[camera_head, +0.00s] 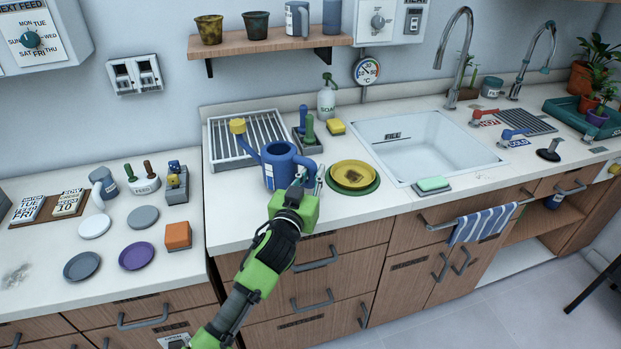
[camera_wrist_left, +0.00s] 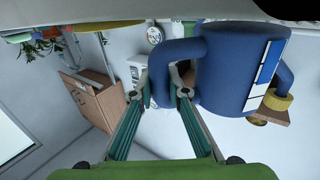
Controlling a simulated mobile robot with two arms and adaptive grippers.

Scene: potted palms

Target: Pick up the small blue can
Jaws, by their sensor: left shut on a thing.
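The small blue can (camera_head: 280,168) is a blue watering can with a yellow spout end (camera_head: 237,126), at the counter's front beside the drying rack. My left gripper (camera_head: 304,178) is at its right side, shut on its handle. In the left wrist view, which is upside down, the can (camera_wrist_left: 238,75) shows large with a blue and white label. The fingers of my left gripper (camera_wrist_left: 165,92) are at its looped handle (camera_wrist_left: 172,55). I cannot tell whether the can's base touches the counter. My right gripper is not in view.
A yellow bowl on a green plate (camera_head: 368,190) stands close to the right of my gripper. The drying rack (camera_head: 246,140) and a caddy with a green-handled brush (camera_head: 309,138) are close behind. The sink (camera_head: 435,145) lies further right. A lower counter (camera_head: 30,255) with plates is left.

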